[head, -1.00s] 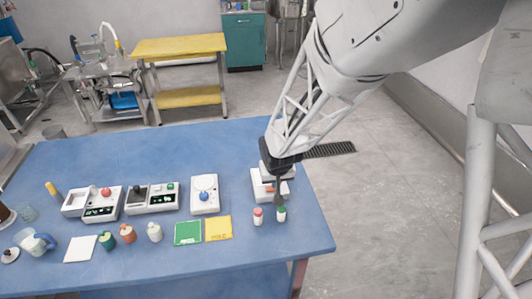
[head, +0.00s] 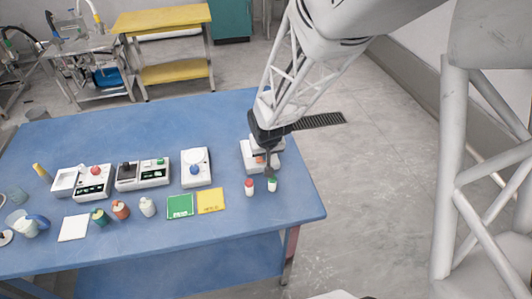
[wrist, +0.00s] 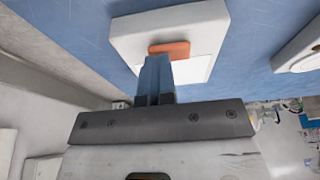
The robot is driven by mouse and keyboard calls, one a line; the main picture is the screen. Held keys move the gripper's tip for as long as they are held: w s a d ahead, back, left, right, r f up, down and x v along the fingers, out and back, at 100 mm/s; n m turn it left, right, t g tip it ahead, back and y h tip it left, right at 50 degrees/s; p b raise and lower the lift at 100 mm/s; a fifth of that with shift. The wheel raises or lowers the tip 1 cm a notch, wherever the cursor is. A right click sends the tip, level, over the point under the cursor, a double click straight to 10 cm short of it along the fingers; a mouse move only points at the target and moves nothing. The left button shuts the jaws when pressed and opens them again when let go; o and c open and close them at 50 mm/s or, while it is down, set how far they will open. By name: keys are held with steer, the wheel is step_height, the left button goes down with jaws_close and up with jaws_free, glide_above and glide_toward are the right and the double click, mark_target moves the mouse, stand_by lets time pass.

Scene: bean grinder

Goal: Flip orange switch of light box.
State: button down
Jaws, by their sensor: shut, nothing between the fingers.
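The light box (head: 247,160) is a white box at the right end of the blue table, partly hidden by my gripper. Its orange switch (head: 260,159) shows just left of the fingers. My gripper (head: 268,172) points down over the front part of the box, fingers shut and empty. In the wrist view the light box (wrist: 125,40) lies ahead of my gripper (wrist: 156,60), and the orange switch (wrist: 170,48) is right at the fingertips. I cannot tell whether they touch it.
A red-capped bottle (head: 249,187) and a green-capped bottle (head: 272,184) stand close in front of the box. A white device with a blue knob (head: 195,169) stands to its left, with yellow (head: 211,200) and green (head: 180,206) cards nearby. The table's right edge is close.

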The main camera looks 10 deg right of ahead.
steer(key=shift+a, duration=0.65)
steer(key=shift+r, duration=0.2)
steer(key=shift+r, duration=0.5)
steer(key=v, duration=1.2)
steer(key=shift+w+r, duration=0.3)
steer(key=shift+r, duration=0.15)
steer(key=shift+a, duration=0.1)
